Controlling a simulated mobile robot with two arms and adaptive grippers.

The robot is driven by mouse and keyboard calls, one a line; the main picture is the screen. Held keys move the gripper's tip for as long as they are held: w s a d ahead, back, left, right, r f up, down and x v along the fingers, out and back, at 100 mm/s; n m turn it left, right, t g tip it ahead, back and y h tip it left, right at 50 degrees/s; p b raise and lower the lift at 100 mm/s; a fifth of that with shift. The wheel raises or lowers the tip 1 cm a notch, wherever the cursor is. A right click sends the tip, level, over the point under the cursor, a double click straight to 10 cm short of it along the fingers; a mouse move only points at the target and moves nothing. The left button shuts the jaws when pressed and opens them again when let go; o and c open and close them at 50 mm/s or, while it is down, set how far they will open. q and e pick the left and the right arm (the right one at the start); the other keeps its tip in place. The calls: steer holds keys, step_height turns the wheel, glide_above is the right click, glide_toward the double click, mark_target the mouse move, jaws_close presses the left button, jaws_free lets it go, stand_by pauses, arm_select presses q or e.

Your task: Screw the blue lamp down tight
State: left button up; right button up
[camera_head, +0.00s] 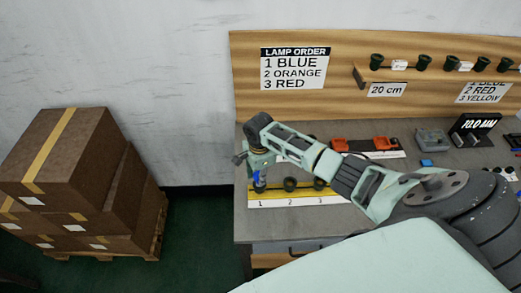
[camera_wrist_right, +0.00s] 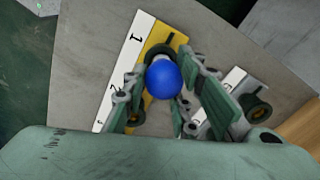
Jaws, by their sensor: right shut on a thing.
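The blue lamp (camera_wrist_right: 164,79) shows as a round blue bulb between the two fingers of my right gripper (camera_wrist_right: 168,92) in the wrist view. In the head view my right gripper (camera_head: 258,168) points down at the left end of the board, with the blue lamp (camera_head: 260,180) below it. It is shut on the lamp, over position 1 of the yellow and white numbered board (camera_head: 300,203). A dark socket ring (camera_wrist_right: 166,50) shows just behind the bulb. I cannot tell how deep the lamp sits. My left gripper is not in view.
Dark sockets (camera_head: 290,184) stand at the board's other positions. A LAMP ORDER sign (camera_head: 295,68) reads blue, orange, red. Red-orange items (camera_head: 381,143) and a grey box (camera_head: 432,138) lie further right. Stacked cartons (camera_head: 75,170) stand on the floor at left.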

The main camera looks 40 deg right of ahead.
steer(key=m, duration=0.4)
steer(key=shift+a+f, duration=0.1)
steer(key=shift+m, duration=0.3)
steer(key=m, duration=0.4)
steer(key=o, duration=1.1)
steer(key=shift+c, duration=0.2)
